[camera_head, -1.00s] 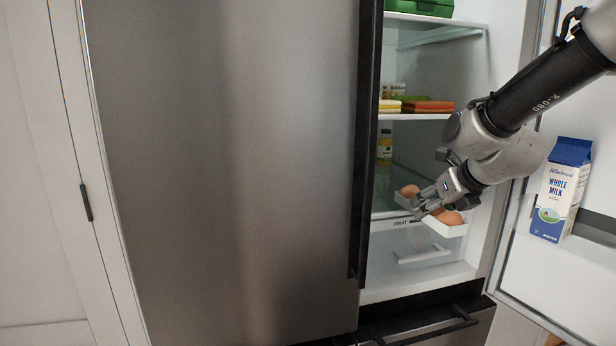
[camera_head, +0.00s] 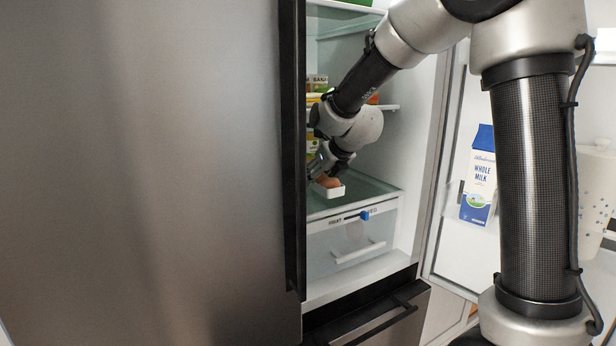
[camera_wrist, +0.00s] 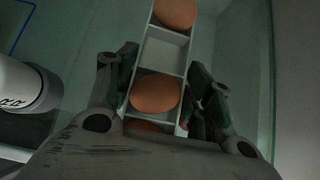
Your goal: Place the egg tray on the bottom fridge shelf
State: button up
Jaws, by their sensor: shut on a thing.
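The egg tray (camera_head: 336,193) is a small white tray with brown eggs (camera_head: 329,182). In the head view it is inside the fridge, just above or on the bottom glass shelf (camera_head: 375,188); I cannot tell whether it touches. My gripper (camera_head: 322,170) is shut on the tray, and my wrist hides much of it. In the wrist view my gripper (camera_wrist: 160,95) has a finger on each side of the tray (camera_wrist: 166,50). That view shows one egg between the fingers, an empty compartment beyond it, and another egg at the far end.
The left fridge door (camera_head: 150,170) is shut; its dark edge stands close to my gripper. A clear drawer (camera_head: 350,245) lies below the shelf. The upper shelf (camera_head: 390,107) holds boxes. A milk carton (camera_head: 480,175) stands in the open right door. A pale bottle shows in the wrist view (camera_wrist: 20,88).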

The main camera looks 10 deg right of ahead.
jog(key=shift+w+a, duration=0.3)
jog(key=shift+w, duration=0.5)
jog(key=shift+w+a, duration=0.25)
jog(key=shift+w, duration=0.6)
jog(key=shift+w+a, duration=0.3)
jog(key=shift+w, duration=0.5)
jog(key=shift+s+f, duration=0.1)
jog(key=shift+f, duration=0.6)
jog(key=shift+f, duration=0.1)
jog(key=o, duration=1.1)
jog(key=shift+f, duration=0.1)
jog(key=shift+s+d+r, duration=0.1)
jog(key=shift+r, duration=0.2)
jog(key=v, duration=0.7)
jog(key=shift+s+r, duration=0.1)
jog(key=shift+d, duration=0.15)
